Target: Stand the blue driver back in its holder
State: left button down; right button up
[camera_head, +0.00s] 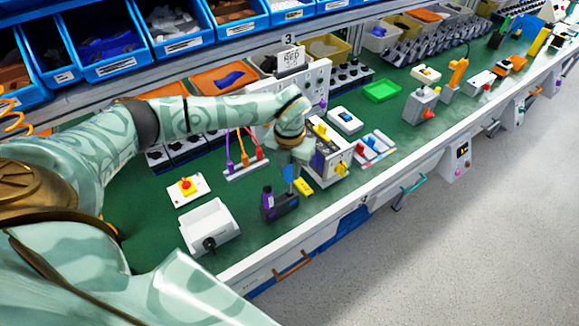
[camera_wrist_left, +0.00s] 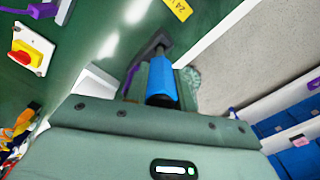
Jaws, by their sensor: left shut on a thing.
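The blue driver (camera_head: 288,173) hangs below my left gripper (camera_head: 290,160), which is shut on it. In the left wrist view, the blue handle (camera_wrist_left: 162,78) with its black end shows in front of the gripper body. The dark holder (camera_head: 287,206) stands near the bench's front edge, just under the driver. A purple-handled driver (camera_head: 267,196) stands at its left end. The holder also shows beyond the blue handle in the left wrist view (camera_wrist_left: 152,46). I cannot tell whether the blue driver's tip is in the holder. My right gripper is not in view.
A yellow label (camera_head: 303,186) lies beside the holder. A box with yellow knobs (camera_head: 332,163) stands close to its right. A white box with a black knob (camera_head: 209,226) and a red button on yellow (camera_head: 187,187) are to the left. Green bench between is clear.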

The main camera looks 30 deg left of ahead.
aim_at(290, 192)
pick_arm(q)
jog(key=shift+f+b, duration=1.7)
jog(key=shift+f, duration=1.85)
jog(key=c, duration=1.1)
grip_release()
jog(key=shift+r, duration=0.15)
notch_tip(290, 192, up, 16)
jog(key=p, duration=0.3)
